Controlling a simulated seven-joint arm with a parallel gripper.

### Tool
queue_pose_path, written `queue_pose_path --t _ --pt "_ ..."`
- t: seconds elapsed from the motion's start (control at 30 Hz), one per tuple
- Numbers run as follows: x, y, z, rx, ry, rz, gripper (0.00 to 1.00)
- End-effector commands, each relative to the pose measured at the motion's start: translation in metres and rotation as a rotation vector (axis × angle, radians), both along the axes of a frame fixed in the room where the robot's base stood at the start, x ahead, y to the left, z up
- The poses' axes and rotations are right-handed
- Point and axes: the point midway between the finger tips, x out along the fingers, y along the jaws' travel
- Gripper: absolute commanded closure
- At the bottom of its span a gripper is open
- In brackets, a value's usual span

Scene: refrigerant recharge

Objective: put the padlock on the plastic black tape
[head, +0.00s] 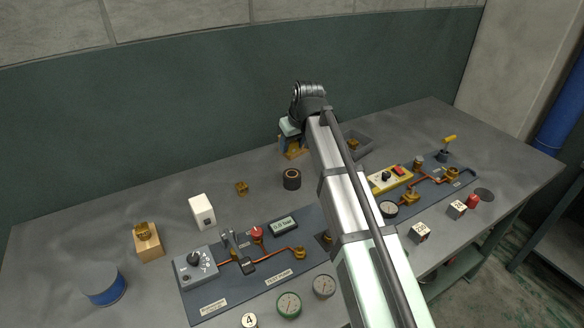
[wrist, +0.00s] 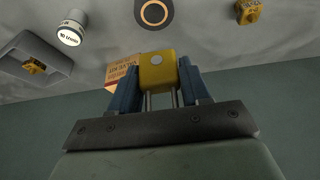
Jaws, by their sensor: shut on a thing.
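The yellow padlock (wrist: 157,76) is held between the blue fingers of my gripper (wrist: 158,84) in the wrist view, its two shackle bars pointing back toward the gripper. The black tape roll (head: 292,180) with an orange-brown inner ring lies flat on the table, left of my arm; it also shows at the top edge of the wrist view (wrist: 156,12). The padlock is apart from the tape. In the head view my gripper (head: 291,138) is at the back of the table, behind the tape, partly hidden by my arm, and the padlock cannot be made out clearly.
A cardboard valve kit box (wrist: 119,72) shows close beside the padlock. A grey tray (wrist: 35,62) holds a brass part, with a white cylinder (wrist: 71,27) near it. A brass fitting (head: 242,188) lies left of the tape. The gauge panel (head: 235,296) lies in front.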

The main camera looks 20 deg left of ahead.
Motion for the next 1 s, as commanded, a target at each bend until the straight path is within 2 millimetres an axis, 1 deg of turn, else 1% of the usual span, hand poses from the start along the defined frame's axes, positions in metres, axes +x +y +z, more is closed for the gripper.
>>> queue_pose_path --t 0.03,0.2,0.43,0.67,0.73,1.0 --pt "-0.001 -0.001 -0.009 -0.001 0.001 0.000 0.88" --pt "-0.001 0.000 -0.036 -0.001 0.001 0.000 0.88" --pt "0.000 0.000 -0.050 -0.001 -0.001 0.000 0.88" --pt "0.000 0.000 -0.077 0.000 0.000 -0.001 0.88" --pt "0.000 0.000 -0.080 0.000 0.000 -0.001 0.88" --pt "0.000 0.000 -0.080 0.000 -0.001 -0.001 0.88"
